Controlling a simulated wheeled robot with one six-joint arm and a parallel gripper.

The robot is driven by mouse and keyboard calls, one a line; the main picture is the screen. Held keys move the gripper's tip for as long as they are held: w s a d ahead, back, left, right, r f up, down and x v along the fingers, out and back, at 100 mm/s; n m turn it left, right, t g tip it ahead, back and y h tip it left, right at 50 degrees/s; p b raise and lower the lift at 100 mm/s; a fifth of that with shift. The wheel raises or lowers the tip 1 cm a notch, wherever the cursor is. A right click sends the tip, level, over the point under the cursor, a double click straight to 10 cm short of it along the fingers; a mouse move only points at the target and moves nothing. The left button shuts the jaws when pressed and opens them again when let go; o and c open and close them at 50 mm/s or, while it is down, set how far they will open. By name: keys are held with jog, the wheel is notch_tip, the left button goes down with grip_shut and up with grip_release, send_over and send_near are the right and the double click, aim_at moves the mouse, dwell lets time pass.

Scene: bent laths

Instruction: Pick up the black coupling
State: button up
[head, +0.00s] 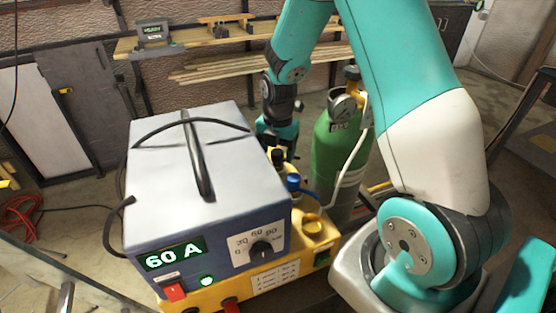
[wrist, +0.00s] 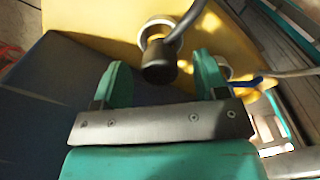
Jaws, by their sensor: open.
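The black coupling (wrist: 160,70) is a dark cylinder with a dark hose running off it, in the wrist view. It is in front of a pale ring (wrist: 155,29) on the yellow surface. In the head view the black coupling (head: 278,155) is at the back of the yellow base, behind the blue one, partly hidden. My gripper (wrist: 160,60) is open, with its two teal fingers on either side of the coupling and gaps showing. In the head view my gripper (head: 279,137) is just above the coupling, partly hidden by the welder.
A blue coupling (head: 292,183) and a yellow cap (head: 312,226) stand nearer on the yellow base. The grey-blue welder box (head: 205,165) reading 60 A is close on the left. A green gas cylinder (head: 328,150) with gauge and pale hose is close on the right.

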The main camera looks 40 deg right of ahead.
jog(key=shift+f, duration=0.35)
jog(key=c, duration=1.1)
jog(key=shift+o, duration=0.2)
